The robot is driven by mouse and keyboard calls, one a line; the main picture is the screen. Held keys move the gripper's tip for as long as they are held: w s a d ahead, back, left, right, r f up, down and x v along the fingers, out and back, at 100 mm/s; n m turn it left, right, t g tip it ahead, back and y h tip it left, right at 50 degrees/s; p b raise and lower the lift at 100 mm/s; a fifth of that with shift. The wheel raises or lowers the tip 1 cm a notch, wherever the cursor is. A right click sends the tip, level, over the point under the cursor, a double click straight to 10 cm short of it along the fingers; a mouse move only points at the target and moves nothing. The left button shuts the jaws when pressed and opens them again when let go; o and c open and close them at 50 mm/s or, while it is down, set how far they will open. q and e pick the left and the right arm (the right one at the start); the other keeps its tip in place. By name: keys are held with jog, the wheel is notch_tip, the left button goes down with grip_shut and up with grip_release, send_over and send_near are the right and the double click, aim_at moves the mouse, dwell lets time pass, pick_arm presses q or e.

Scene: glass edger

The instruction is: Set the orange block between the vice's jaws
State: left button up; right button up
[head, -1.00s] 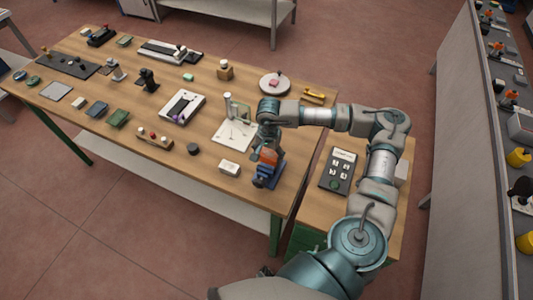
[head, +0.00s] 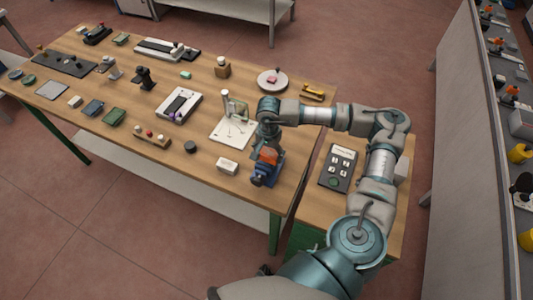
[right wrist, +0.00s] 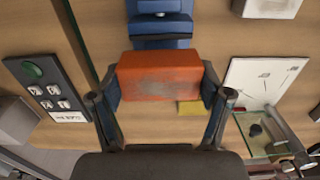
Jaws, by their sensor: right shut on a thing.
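The orange block (right wrist: 160,75) is held between the two fingers of my right gripper (right wrist: 160,95). In the head view the block (head: 267,156) shows beneath the right gripper (head: 268,147), at the blue vice (head: 262,176) near the table's front right corner. In the right wrist view part of the vice (right wrist: 161,28) shows beyond the block's top edge. The block hides the rest of the vice there, so I cannot tell whether it sits between the jaws or just above them. My left gripper is not in view.
A white box (head: 228,166) stands just left of the vice. A white sheet with a glass stand (head: 233,130) lies behind it. A dark keypad panel (head: 338,168) is on the right side table. A yellow piece (right wrist: 191,107) lies near the block in the wrist view.

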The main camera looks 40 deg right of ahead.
jog(key=shift+d, duration=0.2)
jog(key=shift+a, duration=0.1)
jog(key=shift+a, duration=0.7)
jog(key=shift+d, duration=0.3)
jog(key=shift+b, duration=0.3)
jog(key=shift+f, duration=0.1)
